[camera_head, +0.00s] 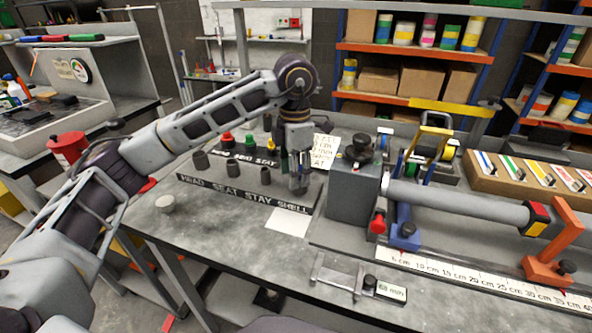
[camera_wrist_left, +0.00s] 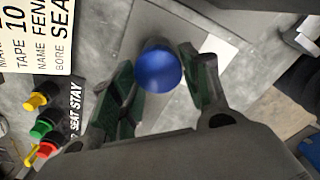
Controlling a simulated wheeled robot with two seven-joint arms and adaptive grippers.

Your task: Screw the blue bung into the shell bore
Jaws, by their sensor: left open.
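The blue bung (camera_wrist_left: 159,70) shows in the left wrist view as a round blue end between my left gripper's two green-padded fingers (camera_wrist_left: 158,88), with a gap on each side. A grey round edge shows just behind it; I cannot tell whether the bung is seated in that bore. In the head view my left gripper (camera_head: 298,184) points down over the SHELL end of the labelled rack (camera_head: 243,193) and hides the bung and the shell bore. It is open. Three other grey stubs, one of them (camera_head: 265,175), stand along the rack. My right gripper is not in view.
Red (camera_head: 227,139), green (camera_head: 250,141) and yellow bungs stand at the rack's back. A grey block and a long clamped tube (camera_head: 460,201) occupy the bench's right. A white sheet (camera_head: 287,221) lies before the rack. A measuring tool (camera_head: 337,279) lies at the front edge.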

